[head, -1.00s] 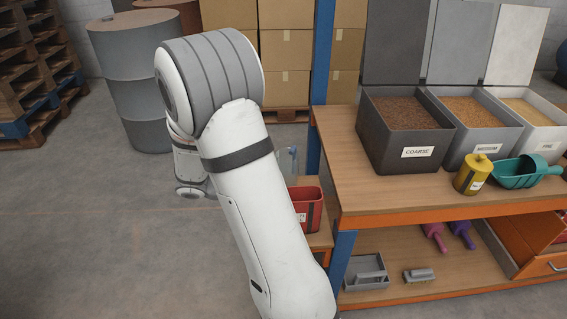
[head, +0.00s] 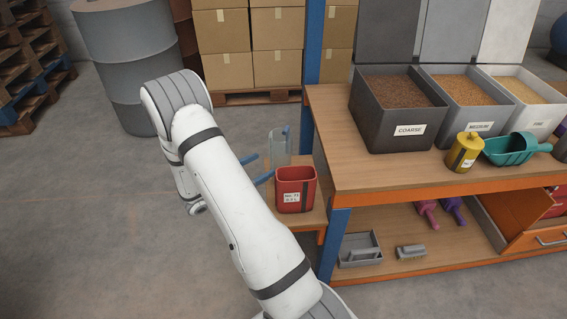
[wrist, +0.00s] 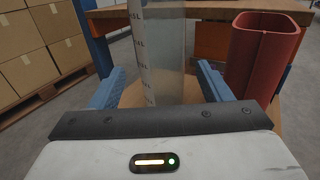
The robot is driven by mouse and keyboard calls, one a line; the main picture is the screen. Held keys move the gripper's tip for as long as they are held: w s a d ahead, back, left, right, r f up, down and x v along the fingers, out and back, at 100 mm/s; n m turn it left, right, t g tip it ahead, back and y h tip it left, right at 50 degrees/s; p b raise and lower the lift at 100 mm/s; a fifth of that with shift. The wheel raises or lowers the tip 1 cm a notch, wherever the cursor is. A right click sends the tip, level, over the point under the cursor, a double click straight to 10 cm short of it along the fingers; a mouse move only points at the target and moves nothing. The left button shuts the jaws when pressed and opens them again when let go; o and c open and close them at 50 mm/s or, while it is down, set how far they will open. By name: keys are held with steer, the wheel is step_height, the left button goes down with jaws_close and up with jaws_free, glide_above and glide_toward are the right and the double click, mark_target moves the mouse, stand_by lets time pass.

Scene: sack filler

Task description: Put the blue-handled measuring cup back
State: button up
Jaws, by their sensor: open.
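The clear measuring cup (head: 279,147) stands upright on a low wooden shelf at the end of the bench, with a bit of blue handle at its upper right in the head view. In the wrist view the clear cup (wrist: 158,50), with printed scale marks, fills the gap ahead of my gripper (wrist: 160,80). My gripper (head: 264,167) is open, with its blue fingers pointing at the cup from the left in the head view. No finger visibly touches it. The handle is not clear in the wrist view.
A red labelled bin (head: 296,190) stands close to the cup, on the right in the wrist view. The bench (head: 400,180) holds grain bins, a yellow canister (head: 464,153) and a teal scoop (head: 512,149). A blue post (head: 313,60) rises behind.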

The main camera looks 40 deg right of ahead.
mark_target(272, 161)
steer(key=shift+s+d+f+b, duration=0.1)
steer(key=shift+d+b, duration=0.25)
steer(key=shift+d, duration=1.65)
steer(key=shift+s+d+f+b, duration=0.1)
steer(key=shift+d+b, duration=0.25)
steer(key=shift+d, duration=1.6)
steer(key=shift+r, duration=0.1)
steer(key=shift+r, duration=0.1)
steer(key=c, duration=0.8)
